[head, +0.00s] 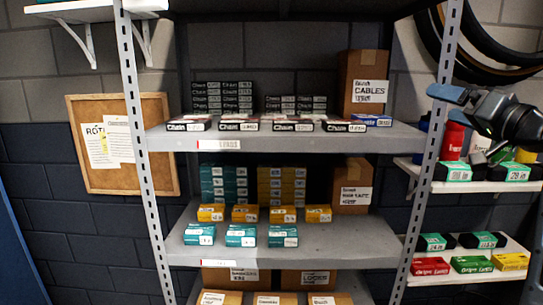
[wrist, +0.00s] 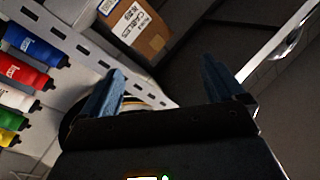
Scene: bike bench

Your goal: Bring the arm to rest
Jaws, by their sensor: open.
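My gripper (head: 451,105) is at the right of the head view, in front of the right upright of the shelf rack and above the small side shelf. Its blue fingers point left. In the wrist view the two fingers of my gripper (wrist: 163,85) stand wide apart with nothing held between them. My dark arm reaches in from the right edge of the head view. The rest of the arm is out of view.
A grey shelf rack (head: 290,139) holds several small boxes and a cardboard box marked CABLES (head: 366,84). A side shelf (head: 484,186) with bottles and boxes is below my gripper. Tyres (head: 488,55) hang at upper right. A corkboard (head: 152,175) is at left.

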